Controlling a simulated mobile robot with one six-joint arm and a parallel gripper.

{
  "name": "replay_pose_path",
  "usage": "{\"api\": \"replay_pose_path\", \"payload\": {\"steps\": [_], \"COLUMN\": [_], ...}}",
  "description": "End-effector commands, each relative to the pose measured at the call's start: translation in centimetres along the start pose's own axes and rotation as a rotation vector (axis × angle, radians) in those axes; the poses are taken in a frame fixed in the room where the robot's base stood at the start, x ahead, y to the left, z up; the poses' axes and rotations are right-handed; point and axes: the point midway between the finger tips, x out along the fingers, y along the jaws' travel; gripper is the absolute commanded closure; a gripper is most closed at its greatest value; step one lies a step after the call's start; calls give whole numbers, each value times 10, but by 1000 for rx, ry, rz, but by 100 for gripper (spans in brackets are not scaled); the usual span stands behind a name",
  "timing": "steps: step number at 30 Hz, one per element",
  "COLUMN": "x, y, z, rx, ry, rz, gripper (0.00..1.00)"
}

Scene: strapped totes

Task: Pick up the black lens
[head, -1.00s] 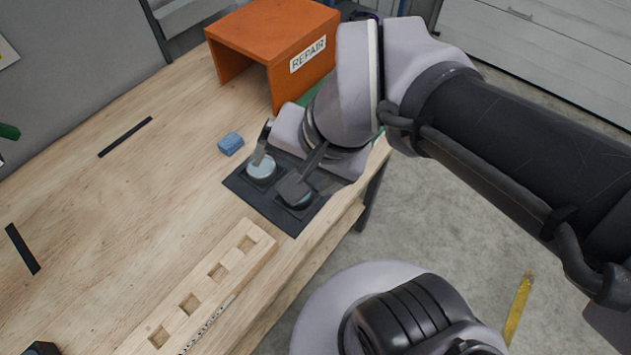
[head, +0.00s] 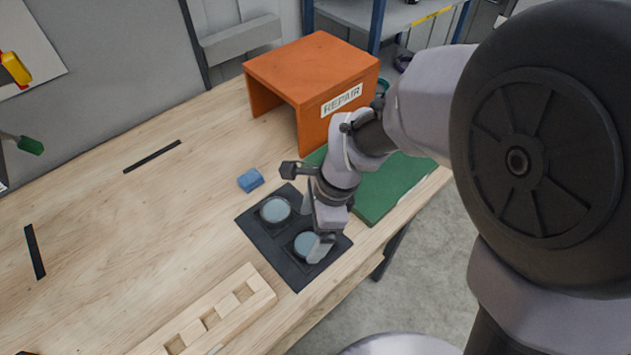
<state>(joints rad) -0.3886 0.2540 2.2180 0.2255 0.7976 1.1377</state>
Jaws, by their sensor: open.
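Two round lenses with pale blue-grey glass lie in a black tray near the table's front edge. The upper-left lens (head: 275,209) has a visible dark rim. The lower-right lens (head: 307,245) is partly covered by my gripper. Both have dark edges, so I cannot tell which one is the black lens. The black tray (head: 296,281) lies flat on the wood. My gripper (head: 314,228) is open and reaches down over the tray's right side, one finger overlapping the lower-right lens. I cannot tell whether it touches that lens.
An orange box marked REPAIR (head: 325,60) stands behind, with a green mat (head: 378,205) on the right. A blue sponge (head: 250,180) lies near the tray. A wooden block with square holes (head: 255,283) lies at the front. The table's left side is mostly clear.

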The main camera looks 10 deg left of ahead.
Motion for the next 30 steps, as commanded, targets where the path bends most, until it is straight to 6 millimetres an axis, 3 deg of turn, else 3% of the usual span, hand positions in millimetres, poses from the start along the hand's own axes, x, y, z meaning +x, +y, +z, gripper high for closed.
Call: {"api": "replay_pose_path", "payload": {"steps": [7, 13, 25, 30], "x": [48, 47, 47, 47], "y": [2, 1, 1, 1], "z": [-9, -8, -8, -8], "rx": [-1, -1, -1, -1], "ry": [0, 0, 0, 0], "rz": [1, -1, -1, -1], "gripper": [10, 10, 87, 87]}}
